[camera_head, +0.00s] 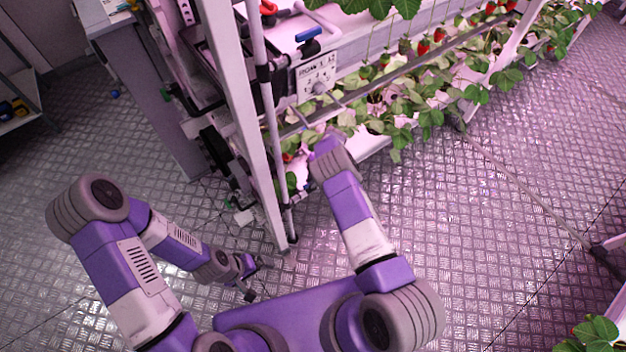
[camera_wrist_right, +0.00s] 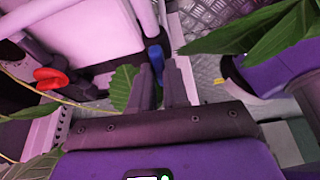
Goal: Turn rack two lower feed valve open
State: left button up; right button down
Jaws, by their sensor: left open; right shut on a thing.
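In the right wrist view, a blue lever handle (camera_wrist_right: 154,57) stands between the fingertips of my right gripper (camera_wrist_right: 161,70), which is shut on it. It looks like the lower feed valve's handle; its body and pipe are mostly hidden. My left gripper (camera_head: 249,279) is open and empty, low over the floor left of the post foot. An upper blue valve handle (camera_head: 308,34) sits above a white label plate (camera_head: 317,75).
The white rack post (camera_head: 236,105) stands between my arms. Strawberry plants (camera_head: 430,108) line the rack to the right, and leaves (camera_wrist_right: 122,86) crowd my right gripper. A red handle (camera_wrist_right: 50,78) lies left in the wrist view.

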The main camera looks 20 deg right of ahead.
jog(key=shift+n, duration=0.6)
jog(key=c, duration=1.1)
grip_release()
